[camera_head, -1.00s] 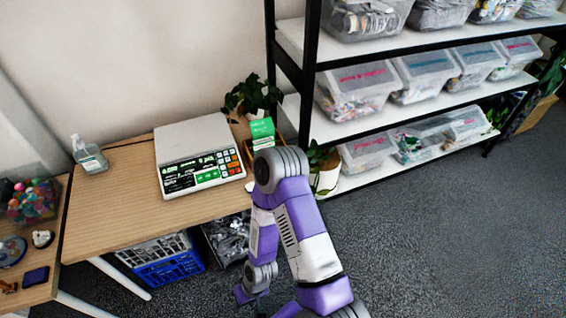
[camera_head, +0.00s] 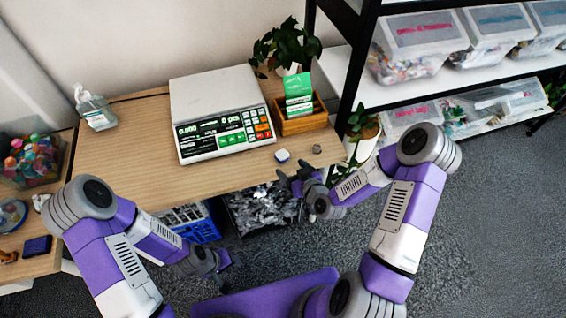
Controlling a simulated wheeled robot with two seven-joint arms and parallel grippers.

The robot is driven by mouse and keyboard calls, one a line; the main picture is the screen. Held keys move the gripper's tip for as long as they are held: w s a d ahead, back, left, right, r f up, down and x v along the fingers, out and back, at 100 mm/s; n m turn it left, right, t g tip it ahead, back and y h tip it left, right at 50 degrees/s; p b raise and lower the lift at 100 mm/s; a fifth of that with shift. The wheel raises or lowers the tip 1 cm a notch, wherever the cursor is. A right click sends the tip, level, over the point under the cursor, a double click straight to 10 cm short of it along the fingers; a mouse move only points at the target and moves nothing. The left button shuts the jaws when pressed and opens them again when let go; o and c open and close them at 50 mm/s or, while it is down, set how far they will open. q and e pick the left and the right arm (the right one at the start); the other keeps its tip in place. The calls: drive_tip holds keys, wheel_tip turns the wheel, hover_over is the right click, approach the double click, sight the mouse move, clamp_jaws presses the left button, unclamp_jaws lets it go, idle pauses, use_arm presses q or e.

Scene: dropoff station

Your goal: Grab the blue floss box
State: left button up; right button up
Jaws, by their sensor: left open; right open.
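A small blue-and-white box (camera_head: 282,156), which looks like the floss box, lies on the wooden table (camera_head: 150,135) near its front edge, below the scale. It is too small to read any label. My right gripper (camera_head: 291,177) is open and empty, at the table's front edge just below the box and apart from it. My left gripper (camera_head: 232,262) is open and empty, low in front of the table, away from the box.
A scale (camera_head: 222,115), a wooden card holder (camera_head: 301,122), a plant and a small grey item (camera_head: 317,149) are near the box. A sanitizer bottle (camera_head: 95,108) stands at left. Crates sit under the table. A shelf (camera_head: 400,95) stands at right.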

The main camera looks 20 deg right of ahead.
sight(282, 155)
drive_tip(key=shift+t, duration=0.3)
drive_tip(key=x, duration=0.2)
drive_tip(key=b+x, duration=0.1)
drive_tip(key=x, duration=0.2)
drive_tip(key=d+x, duration=0.1)
drive_tip(key=x, duration=0.2)
drive_tip(key=shift+w+r+b, duration=0.15)
drive_tip(key=shift+r+b, duration=0.1)
drive_tip(key=shift+b, duration=0.05)
drive_tip(key=c, duration=1.1)
